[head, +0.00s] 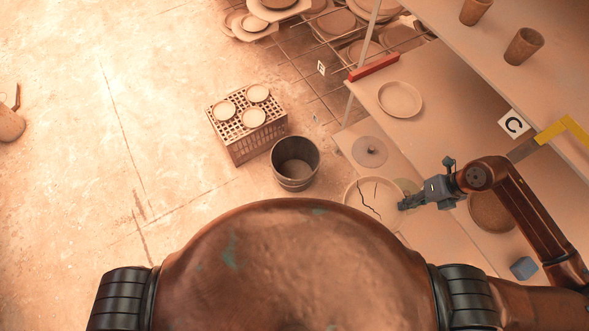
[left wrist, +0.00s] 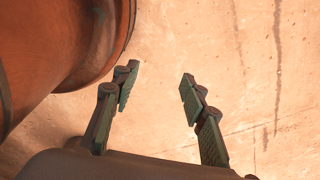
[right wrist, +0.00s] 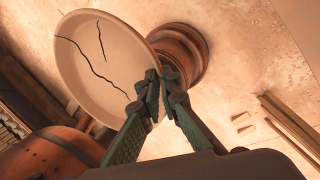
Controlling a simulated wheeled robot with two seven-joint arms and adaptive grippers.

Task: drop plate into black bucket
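A pale round plate (head: 371,198) with dark cracks is at the right of my body in the head view. My right gripper (head: 405,203) is shut on the plate's rim. The right wrist view shows the cracked plate (right wrist: 95,60) tilted, its edge between the fingertips (right wrist: 152,88). The black bucket (head: 296,163) stands on the floor left of the plate; its open top shows no plate inside. My left gripper (left wrist: 155,85) is open and empty over bare floor in the left wrist view, and is not in the head view.
A perforated crate (head: 247,122) with three small round dishes stands beside the bucket. Shelving (head: 450,85) with plates and cups runs along the right. A blue block (head: 523,268) lies at lower right. The floor at left is mostly clear.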

